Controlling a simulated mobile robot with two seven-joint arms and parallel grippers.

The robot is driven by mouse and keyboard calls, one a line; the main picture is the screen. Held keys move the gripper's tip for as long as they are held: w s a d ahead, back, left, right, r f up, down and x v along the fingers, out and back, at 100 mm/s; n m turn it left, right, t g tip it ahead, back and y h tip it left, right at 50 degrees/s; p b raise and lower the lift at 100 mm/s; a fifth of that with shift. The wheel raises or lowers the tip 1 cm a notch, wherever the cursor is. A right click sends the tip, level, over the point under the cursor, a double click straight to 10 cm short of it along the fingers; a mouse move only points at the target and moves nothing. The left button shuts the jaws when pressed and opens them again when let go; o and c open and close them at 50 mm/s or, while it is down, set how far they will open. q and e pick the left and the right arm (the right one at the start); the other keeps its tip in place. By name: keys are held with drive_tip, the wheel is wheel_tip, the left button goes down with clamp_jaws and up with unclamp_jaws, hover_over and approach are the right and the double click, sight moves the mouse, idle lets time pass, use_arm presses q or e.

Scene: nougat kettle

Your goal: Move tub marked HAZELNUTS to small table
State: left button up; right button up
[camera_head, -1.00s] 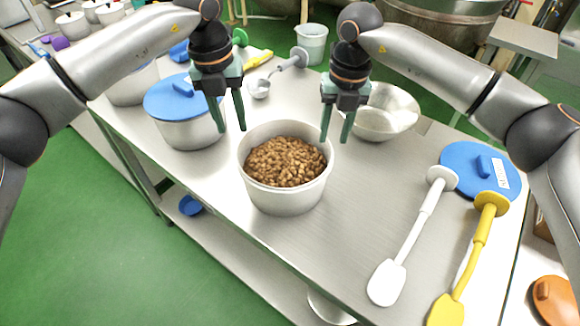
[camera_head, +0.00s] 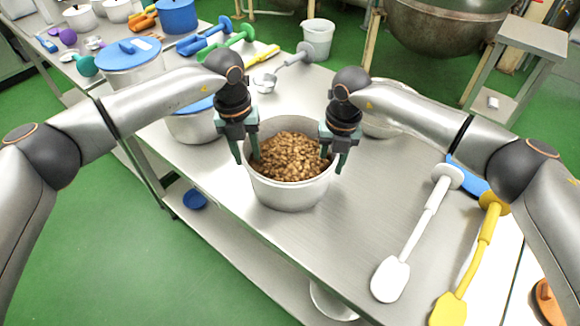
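A light grey tub (camera_head: 290,194) full of brown nuts (camera_head: 290,157) stands on the steel workbench; no marking on it is readable from here. My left gripper (camera_head: 247,159) is open at the tub's left rim, with one finger outside the wall and one inside. My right gripper (camera_head: 334,161) is open at the right rim in the same way, its fingers on either side of the wall. I cannot tell whether the fingers touch the wall. A small metal table (camera_head: 525,42) stands at the back right, apart from the workbench.
A lidded pot (camera_head: 192,127) stands left of the tub and a metal bowl (camera_head: 385,124) behind it, both partly hidden by my arms. A white paddle (camera_head: 392,277) and a yellow paddle (camera_head: 450,308) lie at the right. A large kettle (camera_head: 440,35) stands behind.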

use_arm(q)
drive_tip(key=shift+f, duration=0.6)
use_arm(e)
drive_tip(key=shift+f, duration=0.6)
use_arm(q)
drive_tip(key=shift+c, duration=0.4)
use_arm(e)
drive_tip(key=shift+c, duration=0.4)
use_arm(q)
clamp_jaws()
use_arm(e)
clamp_jaws()
use_arm(q)
drive_tip(key=shift+r, duration=0.15)
use_arm(e)
drive_tip(key=shift+w+r, duration=0.1)
drive_tip(key=shift+r, duration=0.05)
